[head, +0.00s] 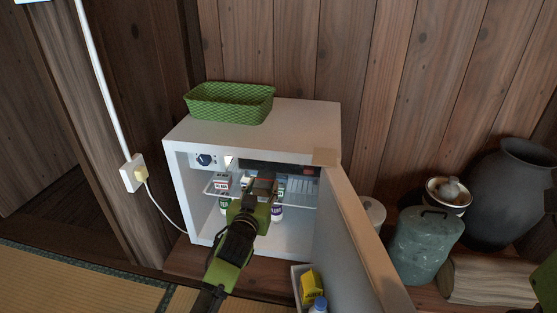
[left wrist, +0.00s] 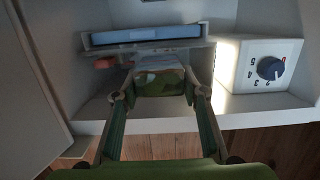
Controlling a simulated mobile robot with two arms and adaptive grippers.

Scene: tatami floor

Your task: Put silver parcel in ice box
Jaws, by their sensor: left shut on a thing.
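My left gripper (head: 262,188) reaches into the open small white fridge (head: 300,125), just below the dark ice box (head: 285,168) at its top. In the left wrist view the fingers (left wrist: 160,92) are shut on a shiny, silvery block with green tints, which I take as the silver parcel (left wrist: 158,82). The parcel's far end is near a grey-framed, bluish panel (left wrist: 145,35); I cannot tell if they touch. In the head view the gripper mostly hides the parcel. My right gripper is not clearly seen.
The fridge door (head: 350,235) stands open to the right, with a yellow carton (head: 311,284) in its shelf. A dial (head: 205,160) sits upper left inside. Small cartons and bottles stand around the wire shelf. A green basket (head: 230,103) rests on top. Jars stand right.

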